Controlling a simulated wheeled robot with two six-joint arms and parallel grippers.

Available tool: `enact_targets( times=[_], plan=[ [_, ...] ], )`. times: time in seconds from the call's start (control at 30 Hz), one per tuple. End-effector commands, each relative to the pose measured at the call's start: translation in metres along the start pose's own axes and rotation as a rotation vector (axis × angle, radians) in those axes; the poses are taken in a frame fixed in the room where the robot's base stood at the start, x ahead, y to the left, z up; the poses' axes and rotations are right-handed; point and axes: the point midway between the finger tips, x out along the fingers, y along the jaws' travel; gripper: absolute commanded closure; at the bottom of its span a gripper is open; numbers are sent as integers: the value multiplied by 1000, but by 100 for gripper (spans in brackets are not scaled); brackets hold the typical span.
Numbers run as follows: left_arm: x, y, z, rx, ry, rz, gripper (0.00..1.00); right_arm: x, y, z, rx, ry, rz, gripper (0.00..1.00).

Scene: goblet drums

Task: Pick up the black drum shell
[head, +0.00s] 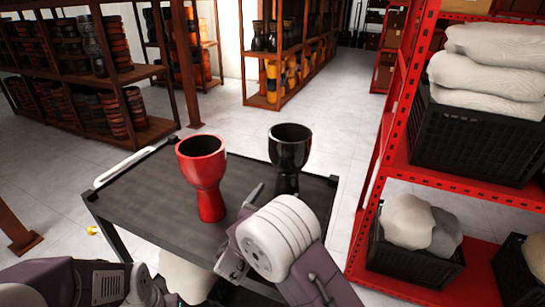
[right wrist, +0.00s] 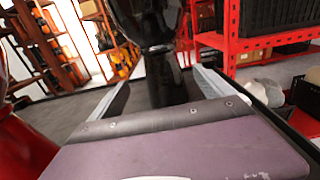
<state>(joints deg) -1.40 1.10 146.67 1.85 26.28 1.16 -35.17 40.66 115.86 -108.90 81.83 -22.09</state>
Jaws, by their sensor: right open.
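The black drum shell (head: 289,147) stands upright on the dark cart top, near its right side. It is goblet-shaped, with a wide open bowl above a narrower stem. My right gripper (head: 257,192) is open and low beside the stem in the head view. My wrist hides part of the drum's foot and one finger. In the right wrist view, the black drum's stem (right wrist: 165,78) stands between the two spread fingers, with no clear grip on it. My left arm shows at the lower left of the head view, but its gripper does not show.
A red drum shell (head: 202,162) stands upright on the cart (head: 150,195), left of the black one. A red rack (head: 397,130) with crates and white bags rises close on the right. Shelves of drums (head: 140,75) stand behind, with open floor between.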

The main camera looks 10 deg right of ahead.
Motion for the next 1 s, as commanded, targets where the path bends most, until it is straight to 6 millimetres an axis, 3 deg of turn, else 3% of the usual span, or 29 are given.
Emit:
enact_targets(
  times=[0.13, 0.33, 0.53, 0.8, 1.0],
  plan=[
    [0, 0, 0, 0, 0, 0, 64, 3, 2, 1, -3, -6, 6, 8],
    [0, 0, 0, 0, 0, 0, 64, 34, 1, 0, -1, -5, 3, 8],
    [0, 0, 0, 0, 0, 0, 64, 43, 2, -1, -2, -3, 4, 8],
    [0, 0, 0, 0, 0, 0, 64, 87, 5, -6, -1, -3, 3, 8],
    [0, 0, 0, 0, 0, 0, 64, 91, 6, -6, -1, -2, 5, 8]
  ],
)
